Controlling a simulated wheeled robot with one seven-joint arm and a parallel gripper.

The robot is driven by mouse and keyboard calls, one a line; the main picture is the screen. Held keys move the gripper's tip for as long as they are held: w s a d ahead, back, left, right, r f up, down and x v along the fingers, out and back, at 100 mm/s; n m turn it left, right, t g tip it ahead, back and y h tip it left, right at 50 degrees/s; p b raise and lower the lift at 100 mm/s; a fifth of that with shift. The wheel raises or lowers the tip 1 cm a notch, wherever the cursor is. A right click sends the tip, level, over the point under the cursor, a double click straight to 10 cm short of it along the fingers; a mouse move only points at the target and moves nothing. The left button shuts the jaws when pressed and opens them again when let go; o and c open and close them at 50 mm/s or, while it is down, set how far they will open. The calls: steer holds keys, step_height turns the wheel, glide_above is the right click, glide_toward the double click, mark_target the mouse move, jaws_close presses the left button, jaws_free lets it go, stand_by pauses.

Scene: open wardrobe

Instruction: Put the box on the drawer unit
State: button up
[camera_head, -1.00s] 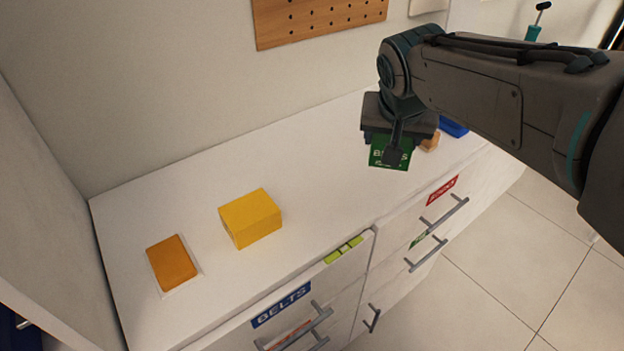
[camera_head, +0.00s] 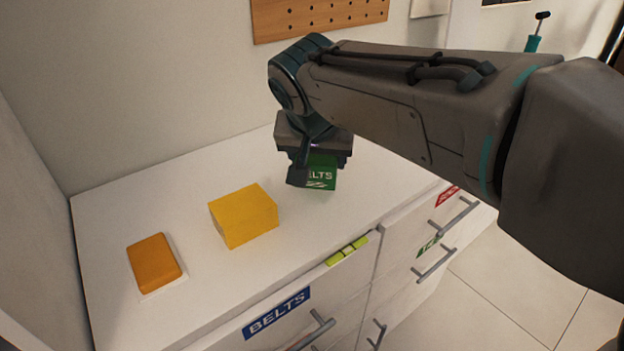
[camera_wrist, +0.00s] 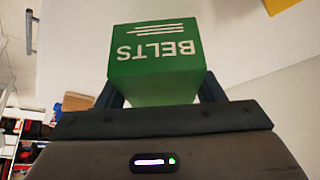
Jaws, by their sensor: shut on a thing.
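A green box (camera_head: 320,174) marked "BELTS" is held in my gripper (camera_head: 312,172), above or at the top of the white drawer unit (camera_head: 195,178). I cannot tell whether the box touches the top. In the wrist view the green box (camera_wrist: 155,55) fills the space between the fingers of my gripper (camera_wrist: 160,92), its lettering upside down. My gripper partly hides the box in the head view.
A yellow box (camera_head: 244,215) and an orange block on a white base (camera_head: 155,263) stand on the left of the top. A yellow-green level (camera_head: 347,251) lies at the front edge. A pegboard (camera_head: 315,17) hangs behind.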

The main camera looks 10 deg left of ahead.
mark_target(312, 192)
steer(key=shift+w+a+f, duration=0.2)
steer(key=shift+a+f, duration=0.2)
steer(key=shift+a, duration=0.15)
steer(key=shift+f+b, duration=0.85)
steer(key=shift+f, duration=1.05)
steer(key=shift+f, duration=0.2)
steer(key=o, duration=1)
steer(key=shift+r, duration=0.25)
steer(key=p+v, duration=0.3)
steer(key=v, duration=0.9)
